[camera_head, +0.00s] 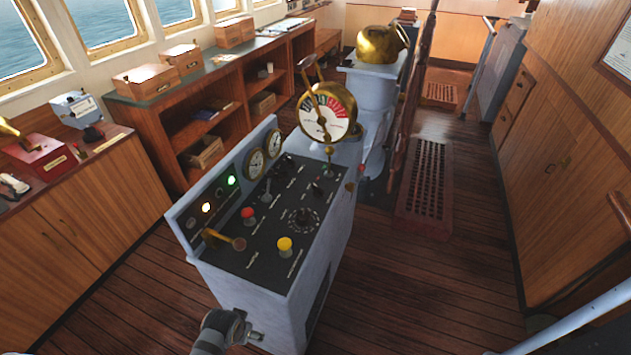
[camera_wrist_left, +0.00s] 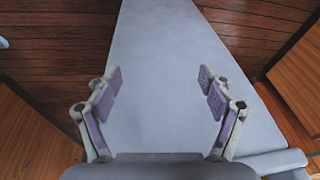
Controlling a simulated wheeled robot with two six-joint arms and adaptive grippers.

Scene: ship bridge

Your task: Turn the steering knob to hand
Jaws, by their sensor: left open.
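The grey control console (camera_head: 270,285) stands in the middle of the head view with a sloped black panel on top. A black knob with a ring of marks (camera_head: 304,219) sits on the panel's right half, and a smaller black knob (camera_head: 316,188) sits farther back. The labels are too small to read, so I cannot tell which is the steering knob. My left gripper (camera_head: 254,336) is low in front of the console's near side, below the panel. In the left wrist view the gripper (camera_wrist_left: 160,90) is open and empty, facing a plain grey surface. My right gripper is not in view.
The panel also carries a red button (camera_head: 248,214), a yellow button (camera_head: 285,244), a brass lever (camera_head: 222,238) and lit lamps. Two gauges and a telegraph dial (camera_head: 327,112) rise behind. Wooden cabinets (camera_head: 75,210) stand left; the plank floor (camera_head: 420,290) is clear on the right.

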